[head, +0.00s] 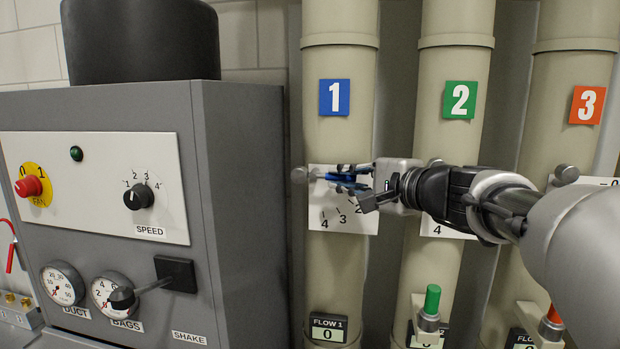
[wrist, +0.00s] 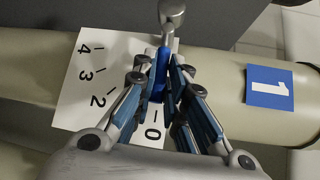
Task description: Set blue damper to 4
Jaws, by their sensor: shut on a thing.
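The blue damper lever (head: 338,178) is on pipe 1, over a white scale plate (head: 350,222). It extends rightward, about level, from a grey pivot at the plate's left side in the head view. My gripper (head: 348,178) comes from the right and is shut around the lever. In the wrist view the blue lever (wrist: 161,72) shows between the fingers of my gripper (wrist: 165,75), pointing close to the 0 mark. The 2, 3 and 4 marks lie to one side, and the 1 is hidden behind a finger.
Pipes 2 (head: 458,150) and 3 (head: 560,145) stand to the right, partly behind my arm. A green-handled valve (head: 431,300) is below. A grey control cabinet (head: 240,200) with fan and speed controls stands close on the left. The FLOW 1 display (head: 328,330) reads 0.

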